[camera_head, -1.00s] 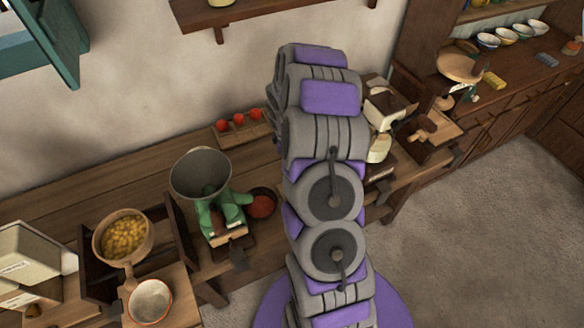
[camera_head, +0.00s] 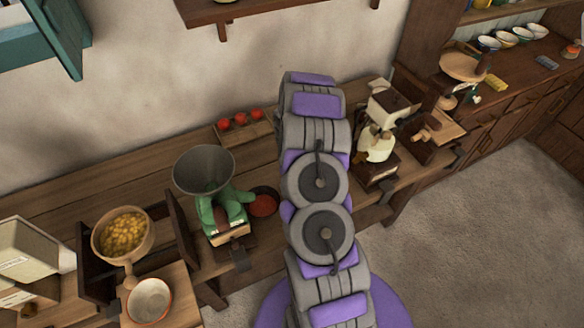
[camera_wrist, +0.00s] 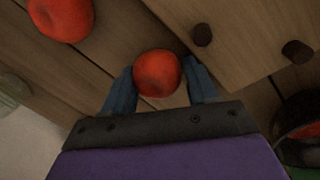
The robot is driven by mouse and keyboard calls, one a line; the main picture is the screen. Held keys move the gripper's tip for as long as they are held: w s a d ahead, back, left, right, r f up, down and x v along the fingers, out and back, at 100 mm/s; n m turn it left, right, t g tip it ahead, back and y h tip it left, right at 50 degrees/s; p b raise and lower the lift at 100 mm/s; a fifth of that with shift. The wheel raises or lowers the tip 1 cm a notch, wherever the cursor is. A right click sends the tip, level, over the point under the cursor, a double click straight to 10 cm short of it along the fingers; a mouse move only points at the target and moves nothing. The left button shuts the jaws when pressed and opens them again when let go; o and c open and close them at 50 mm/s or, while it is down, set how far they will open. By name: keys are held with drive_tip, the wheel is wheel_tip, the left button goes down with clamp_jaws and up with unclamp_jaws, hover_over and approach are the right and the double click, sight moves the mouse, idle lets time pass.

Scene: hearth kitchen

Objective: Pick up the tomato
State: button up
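Three red tomatoes stand in a row at the back of the wooden counter against the wall; the middle tomato (camera_head: 240,119) lies between a left one (camera_head: 224,125) and a right one (camera_head: 257,114). In the wrist view one tomato (camera_wrist: 157,73) sits between the two blue fingertips of my gripper (camera_wrist: 160,80), one finger on each side. The fingers are apart and very close to it; I cannot tell whether they touch it. Another tomato (camera_wrist: 61,17) shows at the upper left. In the head view my gripper is hidden behind my arm.
A wooden piece with dark knobs (camera_wrist: 202,34) lies right by the tomato. A cream-and-brown grinder (camera_head: 378,145) stands right of my arm.

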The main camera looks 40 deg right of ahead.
drive_tip(key=shift+d, duration=0.5)
drive_tip(key=shift+s+d+f, duration=0.1)
drive_tip(key=shift+d, duration=0.05)
drive_tip(key=c, duration=0.7)
drive_tip(key=shift+a, duration=0.2)
wheel_tip(320, 180, up, 10)
drive_tip(key=p, duration=0.1)
